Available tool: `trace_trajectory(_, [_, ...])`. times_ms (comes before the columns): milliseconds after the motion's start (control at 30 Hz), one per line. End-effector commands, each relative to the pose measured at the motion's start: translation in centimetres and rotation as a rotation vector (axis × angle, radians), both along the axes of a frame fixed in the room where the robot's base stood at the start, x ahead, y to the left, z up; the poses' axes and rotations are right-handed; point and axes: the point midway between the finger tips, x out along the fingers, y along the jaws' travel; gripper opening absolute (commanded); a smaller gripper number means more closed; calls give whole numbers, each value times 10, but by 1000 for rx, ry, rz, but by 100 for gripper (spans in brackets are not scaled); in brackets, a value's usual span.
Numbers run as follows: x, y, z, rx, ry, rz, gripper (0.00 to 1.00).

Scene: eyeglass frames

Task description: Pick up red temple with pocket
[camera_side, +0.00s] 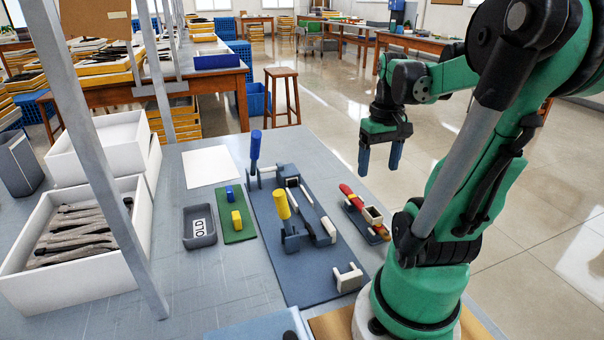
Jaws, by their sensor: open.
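A red temple (349,192) lies on a small dark stand (358,222) right of the centre of the table. A pale-rimmed square pocket (373,214) shows beside its middle, and red and yellow bits show at the near end. I cannot tell whether the pocket is part of the temple or of the stand. My gripper (380,166) hangs above and beyond the stand with its two blue fingers pointing down. It is open, with nothing between the fingers, and is clear of the temple.
Left of the stand is a dark fixture board (318,285) with upright blue (255,147) and yellow (281,203) handles. A green mat (235,232), a grey tray marked OLD (188,238) and white boxes (140,285) stand further left. A grey post (95,130) rises at left.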

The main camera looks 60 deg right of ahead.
Motion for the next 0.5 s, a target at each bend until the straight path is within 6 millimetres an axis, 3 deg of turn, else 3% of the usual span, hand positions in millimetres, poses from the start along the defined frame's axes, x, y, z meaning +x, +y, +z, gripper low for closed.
trace_trajectory(200, [1, -1, -41, -1, -1, 0, 72])
trace_trajectory(500, [1, -1, -62, -2, -1, 1, 72])
